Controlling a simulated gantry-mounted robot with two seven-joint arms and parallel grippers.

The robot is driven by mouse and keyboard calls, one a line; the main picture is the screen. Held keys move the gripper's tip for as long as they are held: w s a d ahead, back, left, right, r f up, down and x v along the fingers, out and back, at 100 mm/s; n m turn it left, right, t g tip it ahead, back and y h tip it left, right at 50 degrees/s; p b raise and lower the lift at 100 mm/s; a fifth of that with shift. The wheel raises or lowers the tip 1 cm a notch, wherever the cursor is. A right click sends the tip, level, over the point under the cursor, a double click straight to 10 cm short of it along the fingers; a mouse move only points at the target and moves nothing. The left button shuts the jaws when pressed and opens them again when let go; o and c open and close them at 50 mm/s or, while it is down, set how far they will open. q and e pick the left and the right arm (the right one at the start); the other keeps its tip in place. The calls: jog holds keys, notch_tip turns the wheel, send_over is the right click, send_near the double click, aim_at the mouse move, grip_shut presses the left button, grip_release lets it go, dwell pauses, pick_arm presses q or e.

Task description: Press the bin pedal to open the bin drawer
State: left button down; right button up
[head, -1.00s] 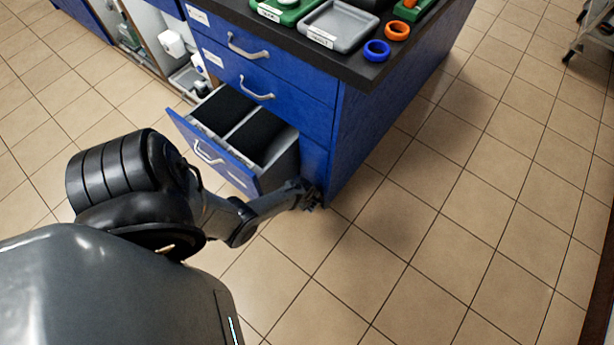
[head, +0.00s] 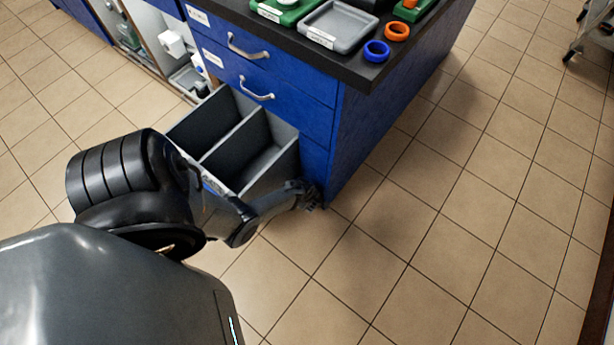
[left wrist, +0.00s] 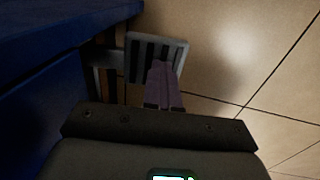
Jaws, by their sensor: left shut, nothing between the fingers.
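The bin drawer (head: 201,162) stands far out of the blue cabinet in the head view. Its two grey compartments show and look empty; its front is largely hidden behind my left arm. The bin pedal (left wrist: 178,50), a light plate with dark stripes, shows in the left wrist view low beside the blue cabinet. My left gripper (left wrist: 163,68) is shut and empty, its fingertips over the pedal; I cannot tell whether they touch it. In the head view the left gripper (head: 311,203) is small and dark at the cabinet's bottom corner. My right gripper is not in view.
The blue cabinet (head: 375,130) has two closed drawers above the bin. Its dark worktop (head: 345,66) holds a grey tray (head: 340,24), a blue ring (head: 377,51) and an orange ring (head: 396,31). The tiled floor (head: 450,220) to the right is clear.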

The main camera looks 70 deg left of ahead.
pick_arm(q)
jog(key=shift+s+d+f+p, duration=0.1)
jog(key=shift+s+d+p, duration=0.1)
jog(key=shift+s+p, duration=0.25)
notch_tip(320, 180, up, 14)
jog(key=s+d+p, duration=0.1)
jog(key=s+p, duration=0.1)
jog(key=p, duration=1)
jog(key=shift+d, duration=0.15)
jog(key=shift+f, duration=0.1)
